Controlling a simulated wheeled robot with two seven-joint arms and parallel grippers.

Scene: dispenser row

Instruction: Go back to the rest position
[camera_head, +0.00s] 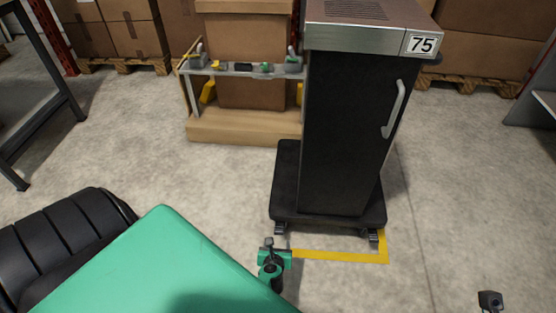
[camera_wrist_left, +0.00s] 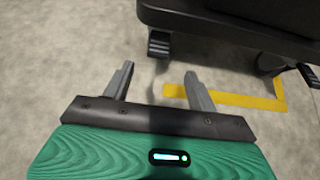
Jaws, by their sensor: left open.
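My left gripper (camera_head: 268,243) is in front of the black dispenser cabinet (camera_head: 345,140) in the head view, low and near its front left caster. In the left wrist view the left gripper (camera_wrist_left: 160,72) is open, its two grey fingers apart with only bare floor between them. The cabinet's black base (camera_wrist_left: 240,18) shows at the top of that view, beyond the fingers and apart from them. A small dark part at the lower right of the head view looks like the tip of my right gripper (camera_head: 490,300); its fingers cannot be made out.
Yellow tape (camera_head: 340,256) marks the floor in front. A wooden stand with a tool rail (camera_head: 240,70) is behind left. A dark table frame (camera_head: 45,60) stands far left. Concrete floor (camera_head: 460,180) is clear on the right.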

